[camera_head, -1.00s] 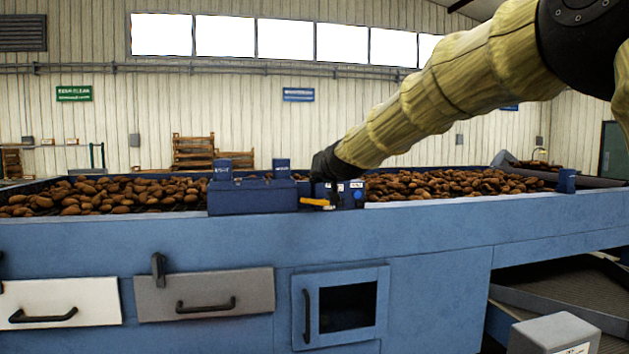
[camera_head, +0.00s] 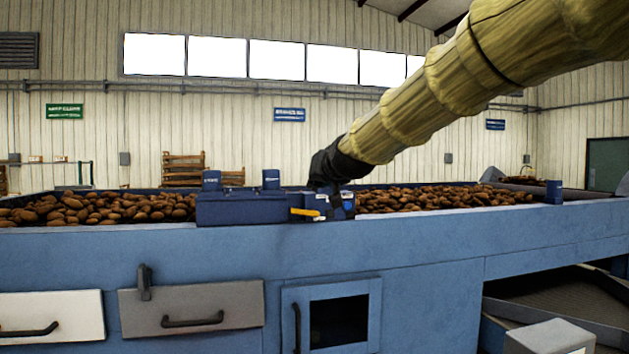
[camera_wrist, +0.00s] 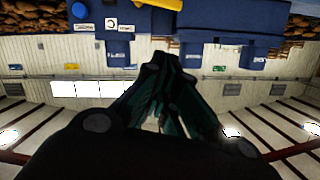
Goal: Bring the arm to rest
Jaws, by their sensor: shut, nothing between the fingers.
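My arm in its tan sleeve reaches from the upper right in the head view to my dark gripper (camera_head: 334,198). In the wrist view, which is upside down, the dark fingers of my gripper (camera_wrist: 172,62) are together with nothing held. The blue control box (camera_wrist: 110,15) with its round knobs and a yellow handle (camera_wrist: 160,4) show at the top there.
The blue grader (camera_head: 420,235) spans the view, its bed full of brown potatoes (camera_head: 430,198). A larger dark blue housing (camera_head: 240,208) stands left of the control box. Drawers (camera_head: 192,308) and a windowed door (camera_head: 332,325) are on the front. Space above the bed is mostly open.

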